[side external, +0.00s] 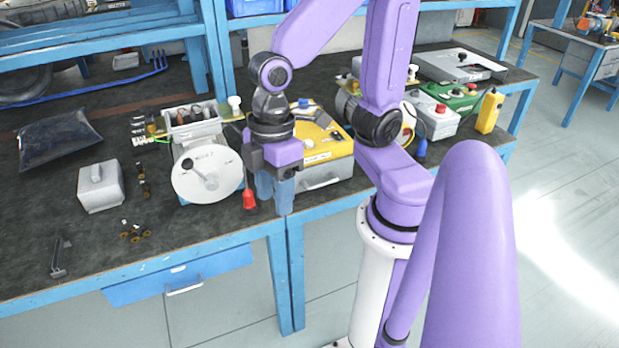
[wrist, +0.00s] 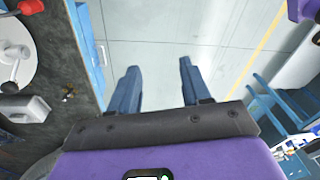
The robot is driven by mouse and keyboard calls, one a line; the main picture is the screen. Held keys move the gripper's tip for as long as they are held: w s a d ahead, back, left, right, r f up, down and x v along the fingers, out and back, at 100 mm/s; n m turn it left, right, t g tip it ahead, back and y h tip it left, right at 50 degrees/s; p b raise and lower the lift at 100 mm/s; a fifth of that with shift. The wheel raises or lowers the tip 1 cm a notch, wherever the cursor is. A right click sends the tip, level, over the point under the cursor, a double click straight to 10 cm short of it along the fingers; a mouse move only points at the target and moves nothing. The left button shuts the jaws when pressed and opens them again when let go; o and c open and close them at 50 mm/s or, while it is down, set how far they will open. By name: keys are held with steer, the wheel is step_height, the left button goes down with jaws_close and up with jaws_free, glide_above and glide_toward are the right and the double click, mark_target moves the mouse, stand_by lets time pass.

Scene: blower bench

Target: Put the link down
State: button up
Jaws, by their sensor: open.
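My gripper (side external: 275,208) hangs over the front edge of the bench, pointing down, with its two blue fingers apart. In the wrist view my gripper (wrist: 156,70) shows a wide gap with only floor between the fingers. I cannot tell for sure which thing is the link. A small dark metal piece (side external: 60,257) lies at the bench's front left, well away from my gripper. Several small brass-coloured pieces (side external: 135,232) lie on the bench to the left of my gripper; some small pieces also show in the wrist view (wrist: 68,93).
A machine with a white round disc and lever (side external: 208,174) stands just left of my gripper. A red cone-shaped part (side external: 249,199) is close beside the fingers. A yellow-topped case (side external: 325,150) is behind right. A grey block (side external: 100,187) stands left.

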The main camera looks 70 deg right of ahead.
steer(key=s+d+h, duration=0.1)
steer(key=s+d, duration=0.3)
steer(key=d, duration=0.1)
steer(key=shift+s, duration=0.25)
steer(key=shift+r, duration=0.1)
stand_by(0.9)
